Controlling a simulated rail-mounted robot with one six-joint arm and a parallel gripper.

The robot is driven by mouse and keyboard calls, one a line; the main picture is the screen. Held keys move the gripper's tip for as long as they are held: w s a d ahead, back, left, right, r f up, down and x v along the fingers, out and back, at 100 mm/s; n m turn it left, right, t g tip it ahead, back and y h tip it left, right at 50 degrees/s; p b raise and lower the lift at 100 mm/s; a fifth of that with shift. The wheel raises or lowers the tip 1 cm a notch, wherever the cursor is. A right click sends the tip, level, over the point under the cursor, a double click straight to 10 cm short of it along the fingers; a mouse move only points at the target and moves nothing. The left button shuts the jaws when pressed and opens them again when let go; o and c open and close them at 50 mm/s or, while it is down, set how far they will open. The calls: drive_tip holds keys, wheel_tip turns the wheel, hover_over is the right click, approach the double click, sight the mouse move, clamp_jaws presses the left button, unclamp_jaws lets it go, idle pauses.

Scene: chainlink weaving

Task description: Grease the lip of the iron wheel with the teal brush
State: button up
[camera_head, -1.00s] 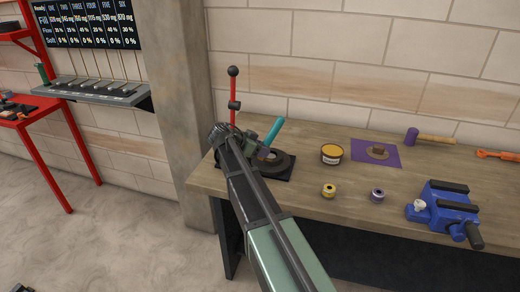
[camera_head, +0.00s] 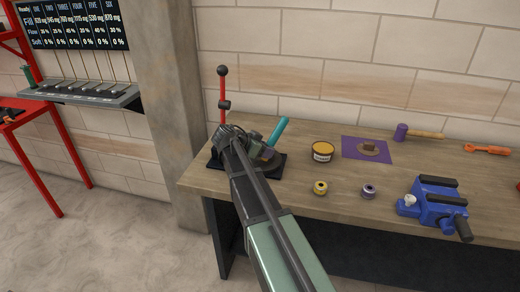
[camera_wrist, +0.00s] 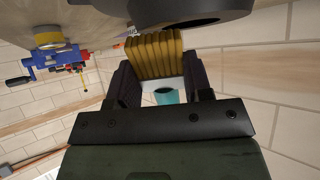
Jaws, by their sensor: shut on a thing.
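My gripper (camera_wrist: 165,95) is shut on the teal brush (camera_head: 278,130). In the head view the brush's teal handle sticks up and to the right beside my wrist. In the wrist view its yellow-brown bristles (camera_wrist: 155,57) stand out beyond the fingers, and a bit of teal handle (camera_wrist: 166,97) shows between them. The dark iron wheel (camera_head: 273,164) sits on a black base at the bench's left end, partly hidden by my arm. Its dark rim (camera_wrist: 190,12) is at the top of the wrist view, close to the bristle tips; I cannot tell whether they touch.
A red lever (camera_head: 222,95) rises behind the wheel.

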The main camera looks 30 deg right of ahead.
drive_tip(key=shift+s+d+f, duration=0.1)
drive_tip(key=shift+s+d, duration=0.4)
drive_tip(key=shift+s, duration=0.05)
drive_tip(key=shift+s+d, duration=0.5)
drive_tip(key=shift+d, duration=0.15)
